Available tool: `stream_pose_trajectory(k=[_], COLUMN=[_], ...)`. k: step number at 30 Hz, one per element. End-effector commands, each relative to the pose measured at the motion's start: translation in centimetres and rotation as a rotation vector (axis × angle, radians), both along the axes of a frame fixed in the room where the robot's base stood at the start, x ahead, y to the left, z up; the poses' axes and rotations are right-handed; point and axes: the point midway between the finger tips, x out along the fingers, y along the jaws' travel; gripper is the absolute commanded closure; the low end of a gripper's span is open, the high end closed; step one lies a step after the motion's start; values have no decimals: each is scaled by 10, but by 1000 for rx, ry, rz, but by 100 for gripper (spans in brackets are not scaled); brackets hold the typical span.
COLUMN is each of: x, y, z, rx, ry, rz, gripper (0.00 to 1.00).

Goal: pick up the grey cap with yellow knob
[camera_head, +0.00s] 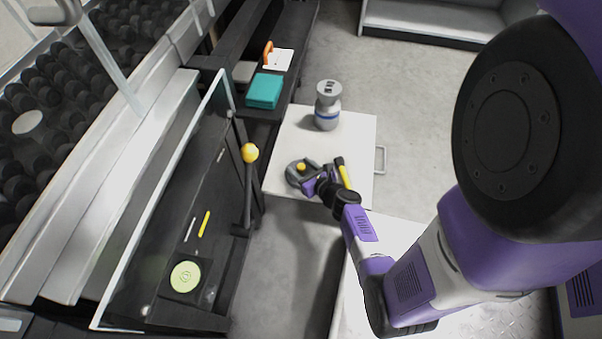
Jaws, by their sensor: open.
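The grey cap with yellow knob (296,175) lies on the white table top, near its front left part. Its round yellow knob points up. My gripper (310,183) is open and sits right at the cap's right side, close to the knob. Its dark fingers are small here, and I cannot tell whether they touch the cap. The wrist and fingers hide part of the cap's right edge.
A yellow-ended tool (343,172) lies just right of my gripper. A teal box (264,91) is at the back left. A yellow ball-topped lever (250,153) rises left of the table.

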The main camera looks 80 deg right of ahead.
Motion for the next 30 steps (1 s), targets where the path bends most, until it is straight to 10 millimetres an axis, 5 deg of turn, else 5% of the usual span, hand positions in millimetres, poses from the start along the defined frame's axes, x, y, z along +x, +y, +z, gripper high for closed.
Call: stream_pose_trajectory(k=[3, 11, 23, 30], x=[0, 0, 0, 0], y=[0, 0, 0, 0], z=[0, 0, 3, 24], rx=[0, -1, -1, -3], ry=[0, 1, 1, 1], rz=[0, 0, 0, 1], gripper=[50, 100, 100, 100])
